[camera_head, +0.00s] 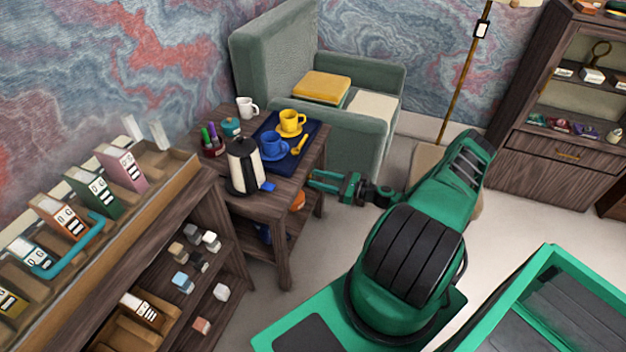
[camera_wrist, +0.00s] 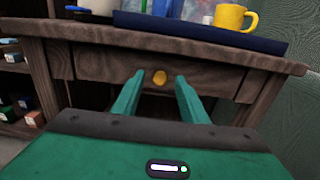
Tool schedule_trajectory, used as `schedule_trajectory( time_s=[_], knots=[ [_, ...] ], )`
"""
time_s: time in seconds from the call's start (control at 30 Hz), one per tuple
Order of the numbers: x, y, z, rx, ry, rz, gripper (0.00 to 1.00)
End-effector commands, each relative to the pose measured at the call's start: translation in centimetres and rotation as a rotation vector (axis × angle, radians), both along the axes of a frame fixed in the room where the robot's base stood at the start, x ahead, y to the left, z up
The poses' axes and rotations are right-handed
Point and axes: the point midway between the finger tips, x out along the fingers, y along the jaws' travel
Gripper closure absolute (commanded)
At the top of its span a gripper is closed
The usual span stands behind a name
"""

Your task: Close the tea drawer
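My gripper (camera_head: 312,184) is at the right side of the small dark wooden side table (camera_head: 219,123), below its top. In the wrist view the gripper's two green fingers (camera_wrist: 160,76) are open and apart. A round gold knob (camera_wrist: 160,83) shows between their tips, on the wooden drawer front (camera_wrist: 105,64) under the tabletop edge. Nothing is held. The drawer front looks about level with the table's frame, but I cannot tell whether a small gap remains. No label shows that this is the tea drawer.
A kettle (camera_head: 245,168), a blue cup (camera_head: 273,146) and a yellow cup (camera_head: 291,122) stand on the table. A green armchair (camera_head: 268,62) is behind it. A shelf with boxes (camera_head: 185,185) stands to the left. A green-rimmed bin (camera_head: 470,318) is at the lower right.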

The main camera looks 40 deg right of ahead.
Motion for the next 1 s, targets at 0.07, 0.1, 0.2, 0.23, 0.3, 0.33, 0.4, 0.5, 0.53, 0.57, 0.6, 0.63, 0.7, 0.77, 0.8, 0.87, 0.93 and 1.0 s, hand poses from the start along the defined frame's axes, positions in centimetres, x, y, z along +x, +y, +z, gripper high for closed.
schedule_trajectory(
  time_s=[0.07,0.1,0.2,0.23,0.3,0.33,0.4,0.5,0.53,0.57,0.6,0.63,0.7,0.77,0.8,0.87,0.93,1.0],
  knots=[
    [-1.3,-1.0,0.0,-0.001,0.001,-0.004,0.61],
    [-2.0,-1.4,0.0,-0.001,0.001,-0.004,0.61],
    [-3.6,-2.5,0.0,0.0,0.0,-0.004,0.61],
    [-4.0,-2.8,0.0,0.0,0.0,-0.005,0.61],
    [-5.0,-3.3,0.0,0.0,0.0,-0.003,0.61],
    [-5.4,-3.6,-0.1,0.0,0.0,-0.003,0.61],
    [-6.1,-4.0,-0.1,-0.001,0.001,-0.002,0.61],
    [-6.8,-4.5,-0.1,0.0,0.001,-0.002,0.61],
    [-6.9,-4.6,-0.1,0.0,0.001,-0.002,0.61],
    [-7.0,-4.6,-0.1,0.0,0.001,-0.001,0.61],
    [-7.1,-4.7,-0.1,0.001,0.001,-0.001,0.61],
    [-7.2,-4.7,-0.1,0.001,0.001,-0.001,0.61],
    [-7.2,-4.7,-0.1,0.001,0.001,0.0,0.61],
    [-7.2,-4.7,-0.1,0.001,0.001,0.0,0.61],
    [-7.2,-4.7,-0.1,0.001,0.001,0.0,0.61],
    [-7.2,-4.7,-0.1,0.001,0.001,0.0,0.61],
    [-7.2,-4.7,-0.1,0.0,0.0,0.0,0.61],
    [-7.2,-4.7,-0.1,0.0,0.0,0.0,0.61]
  ],
)
